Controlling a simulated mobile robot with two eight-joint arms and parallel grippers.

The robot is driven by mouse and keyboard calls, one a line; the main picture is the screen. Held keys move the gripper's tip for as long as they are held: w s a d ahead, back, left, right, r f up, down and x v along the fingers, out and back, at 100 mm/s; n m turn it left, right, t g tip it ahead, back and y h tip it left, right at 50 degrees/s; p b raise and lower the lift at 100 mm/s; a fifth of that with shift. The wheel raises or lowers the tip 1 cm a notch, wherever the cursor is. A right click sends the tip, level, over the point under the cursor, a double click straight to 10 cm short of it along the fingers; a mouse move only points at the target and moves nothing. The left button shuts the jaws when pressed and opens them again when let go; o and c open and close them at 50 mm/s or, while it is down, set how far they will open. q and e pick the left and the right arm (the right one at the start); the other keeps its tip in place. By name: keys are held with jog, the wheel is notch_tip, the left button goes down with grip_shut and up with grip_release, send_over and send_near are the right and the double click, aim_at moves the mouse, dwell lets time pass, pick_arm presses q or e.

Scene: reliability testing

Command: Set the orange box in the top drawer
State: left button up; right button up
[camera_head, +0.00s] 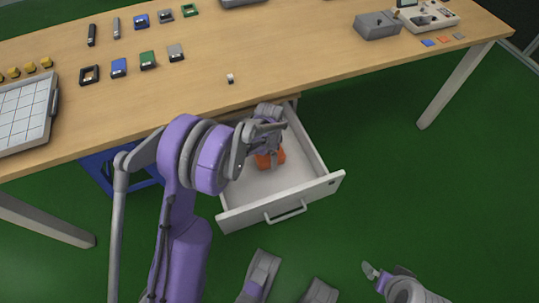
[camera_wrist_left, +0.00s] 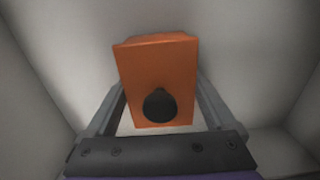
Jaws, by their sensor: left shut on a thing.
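The orange box (camera_head: 266,160) is inside the open white drawer (camera_head: 290,176) under the table, near the drawer's back left. My left gripper (camera_head: 272,150) reaches down into the drawer and is shut on the box. In the left wrist view the orange box (camera_wrist_left: 157,80) sits between the two fingers of the left gripper (camera_wrist_left: 157,112), with a dark round spot on its near face. I cannot tell whether the box touches the drawer floor. My right gripper (camera_head: 375,275) shows only partly at the bottom right of the head view, away from the drawer.
The wooden table (camera_head: 290,60) is above and behind the drawer. It bears several small blue, green and black parts, a white gridded tray (camera_head: 25,112) and a grey box (camera_head: 377,25). A blue crate (camera_head: 108,168) is under the table. The drawer's front and right are bare.

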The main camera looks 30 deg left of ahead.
pick_arm(q)
jog(key=shift+f, duration=0.1)
jog(key=o, duration=1.1)
